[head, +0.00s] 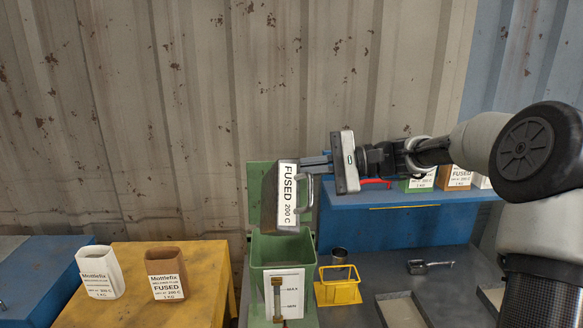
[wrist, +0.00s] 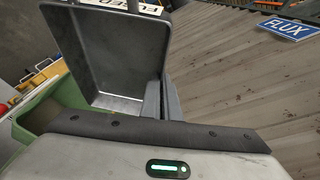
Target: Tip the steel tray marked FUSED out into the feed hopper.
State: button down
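The steel tray (head: 268,200) marked FUSED 200 C hangs tipped steeply on its side over the green feed hopper (head: 262,250), with its label end and handle towards my arm. My gripper (head: 308,166) is shut on the tray at its handle end; the exact grip is partly hidden. In the wrist view the tray's inside (wrist: 110,50) shows bare grey walls, with a pale patch at the lower edge that I cannot make out. The hopper (wrist: 42,113) shows below it. The hopper has a MAX/MIN gauge on its front; its contents are hidden.
A yellow wire stand (head: 338,290) and a dark cup (head: 339,254) stand right of the hopper. A white Mottlefix container (head: 98,272) and a brown FUSED one (head: 166,273) stand on a yellow bench at left. A blue shelf (head: 400,195) with marked boxes is behind my arm.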

jog(key=s+a+n+h, duration=0.1)
jog(key=a+h, duration=0.4)
jog(key=a, duration=0.3)
jog(key=shift+a+f+h, duration=0.3)
jog(key=shift+h, duration=0.1)
jog(key=a+f+n+h, duration=0.1)
jog(key=a+f+h, duration=0.2)
jog(key=a+h, duration=0.2)
jog(key=shift+s+a+f+h, duration=0.2)
jog(key=shift+s+a+h, duration=0.25)
jog(key=shift+a, duration=0.55)
jog(key=a+f+t+h, duration=0.1)
jog(key=a+f+h, duration=0.2)
jog(key=f+h, duration=0.2)
notch_tip(320, 180, down, 2)
jog(key=shift+s+a+f+n+h, duration=0.1)
jog(key=shift+s+a+n+h, duration=0.2)
jog(key=shift+n+h, duration=0.1)
